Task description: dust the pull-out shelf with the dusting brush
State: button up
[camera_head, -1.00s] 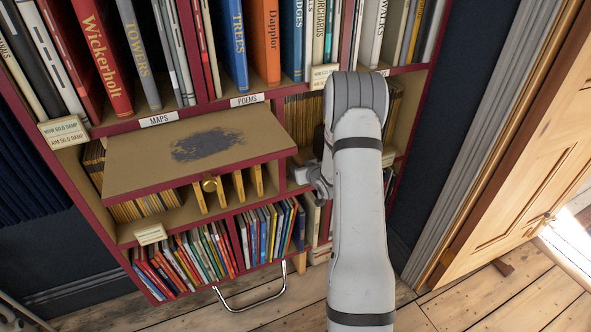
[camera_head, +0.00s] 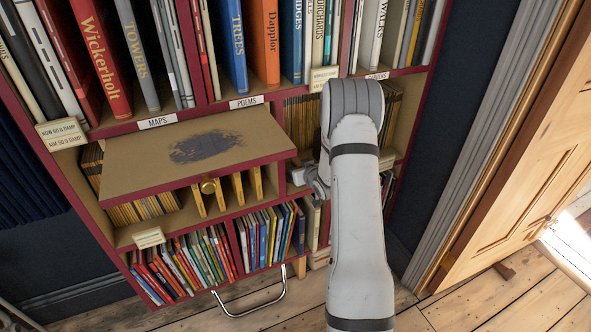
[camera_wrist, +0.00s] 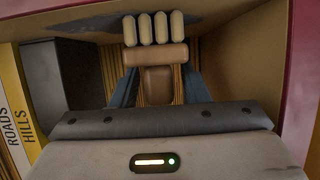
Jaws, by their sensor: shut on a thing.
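The pull-out shelf (camera_head: 125,175) sticks out of the bookcase, its tan top bearing a dark grey dust patch (camera_head: 206,146) and a round brass knob (camera_head: 208,186) on its front edge. In the wrist view my gripper (camera_wrist: 158,88) is shut on the dusting brush (camera_wrist: 155,55). The brush has a brown wooden body, and its thick cream bristle tufts point away from me.
A dark box (camera_wrist: 62,75) and a yellow-and-white book spine (camera_wrist: 18,105) stand left of the brush in the wrist view. A magenta bookcase edge (camera_wrist: 300,75) is close on the right. Books fill the shelves around. A metal handle (camera_head: 250,308) juts out low.

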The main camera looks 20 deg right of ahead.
jog(key=shift+r+p, duration=0.45)
jog(key=shift+r, duration=0.5)
jog(key=s+b, duration=0.3)
jog(key=s, duration=1.3)
jog(key=shift+d, duration=0.25)
